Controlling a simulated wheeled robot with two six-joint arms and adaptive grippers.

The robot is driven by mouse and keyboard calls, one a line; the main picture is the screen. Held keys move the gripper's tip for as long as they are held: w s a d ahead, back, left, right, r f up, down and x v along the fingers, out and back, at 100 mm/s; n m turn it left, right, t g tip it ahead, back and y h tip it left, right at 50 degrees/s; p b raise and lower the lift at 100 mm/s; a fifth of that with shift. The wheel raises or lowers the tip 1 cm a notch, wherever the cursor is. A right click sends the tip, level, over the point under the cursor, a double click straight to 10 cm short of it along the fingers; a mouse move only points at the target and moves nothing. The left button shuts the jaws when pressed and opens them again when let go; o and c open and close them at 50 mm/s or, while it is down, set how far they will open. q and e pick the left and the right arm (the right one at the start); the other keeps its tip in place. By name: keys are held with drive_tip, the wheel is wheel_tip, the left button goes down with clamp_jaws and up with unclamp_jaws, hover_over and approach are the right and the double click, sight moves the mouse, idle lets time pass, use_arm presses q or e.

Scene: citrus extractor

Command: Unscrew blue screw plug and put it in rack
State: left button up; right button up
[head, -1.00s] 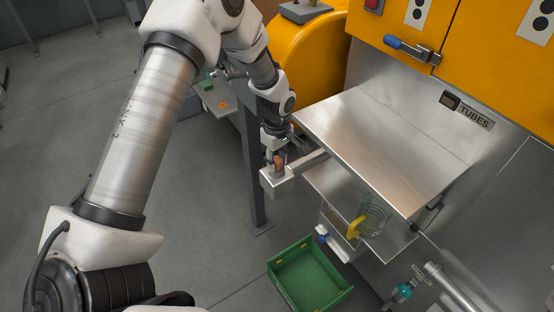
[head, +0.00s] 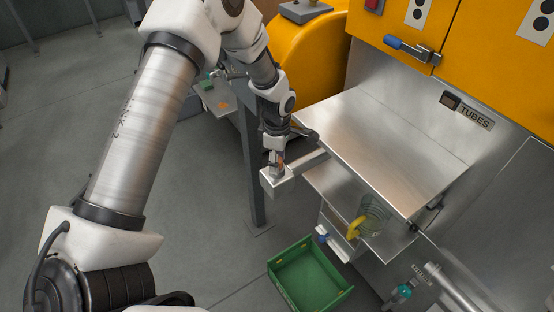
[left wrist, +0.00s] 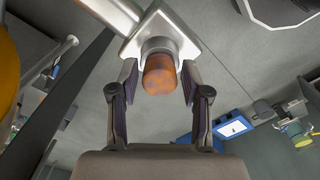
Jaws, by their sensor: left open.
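I see no clearly blue plug at my gripper. A rusty orange-brown cylindrical plug (left wrist: 159,76) sits in a round collar on a square metal block (left wrist: 190,42). The block (head: 277,184) ends a metal arm that sticks out beside the steel shelf in the head view. My left gripper (left wrist: 158,84) is open, with one finger on each side of the plug and a gap showing on both sides. In the head view my left gripper (head: 277,157) is at the block's top and largely hides the plug. I cannot make out a rack with certainty. My right gripper is not in view.
A steel shelf (head: 375,145) stands right of the gripper, with a clear jug with a yellow handle (head: 357,228) below it. A green crate (head: 310,275) is on the floor. A grey post (head: 250,165) stands close left. A blue-handled latch (head: 408,47) is above.

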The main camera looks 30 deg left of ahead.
use_arm(q)
drive_tip(key=m, duration=1)
drive_tip(key=shift+m, duration=0.3)
drive_tip(key=c, duration=0.6)
drive_tip(key=n, duration=1.2)
drive_tip(key=o, duration=0.6)
